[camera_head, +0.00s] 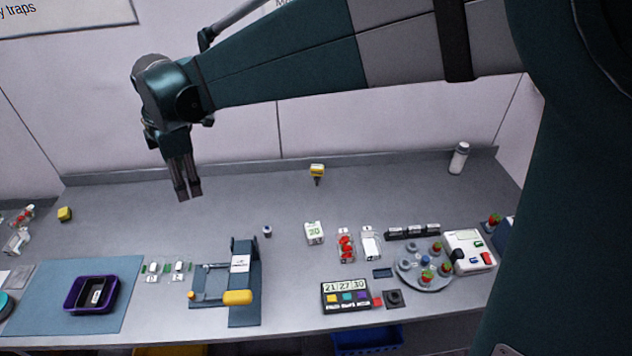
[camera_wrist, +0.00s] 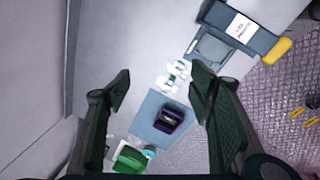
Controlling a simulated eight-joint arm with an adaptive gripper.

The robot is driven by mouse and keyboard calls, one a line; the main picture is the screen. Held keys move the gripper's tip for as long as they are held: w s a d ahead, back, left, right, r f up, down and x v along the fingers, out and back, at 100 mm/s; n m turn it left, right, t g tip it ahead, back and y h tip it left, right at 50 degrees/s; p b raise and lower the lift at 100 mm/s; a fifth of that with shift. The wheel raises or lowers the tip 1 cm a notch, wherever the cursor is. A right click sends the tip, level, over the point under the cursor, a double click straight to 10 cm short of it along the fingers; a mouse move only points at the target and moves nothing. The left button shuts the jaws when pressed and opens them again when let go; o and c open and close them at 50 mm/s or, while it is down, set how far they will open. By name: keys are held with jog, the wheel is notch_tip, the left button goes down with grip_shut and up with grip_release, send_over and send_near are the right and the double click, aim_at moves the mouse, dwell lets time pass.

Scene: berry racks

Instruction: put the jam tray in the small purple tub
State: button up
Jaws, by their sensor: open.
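The small purple tub (camera_head: 72,306) stands on the blue mat at the front left and also shows in the wrist view (camera_wrist: 180,109). A dark piece with a pale label (camera_head: 97,297) shows inside it; I cannot tell whether it is a separate tray or the tub's floor. No tray is clearly readable as the jam tray. A clear tray with red contents (camera_head: 346,248) lies right of the middle, beside a clear and white one (camera_head: 370,243). My gripper (camera_head: 189,198) is open and empty, high above the bench, behind and right of the tub. It also frames the wrist view (camera_wrist: 160,78).
The blue mat (camera_head: 38,290) has bare room around the tub. A round rack (camera_head: 425,275) is at right. The bench behind is mostly clear.

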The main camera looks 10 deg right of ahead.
jog(key=s+d+r+m+t, duration=0.1)
jog(key=s+d+r+m, duration=0.3)
jog(key=d, duration=1)
jog(key=s+d+r+m+t, duration=0.15)
jog(key=d+m, duration=0.55)
jog(key=d, duration=0.8)
jog(key=s+d+f+m+t, duration=0.1)
jog(key=s+d+f+m, duration=0.2)
jog(key=s+d+m, duration=0.3)
jog(key=s+d+f+m+t+h, duration=0.1)
jog(key=s+d+f+m, duration=0.2)
jog(key=s+d, duration=0.6)
jog(key=d+m, duration=0.2)
jog(key=d, duration=0.3)
jog(key=shift+s+f+m+t+h, duration=0.15)
jog(key=shift+s+m+t+h, duration=0.15)
jog(key=shift+m+t, duration=0.1)
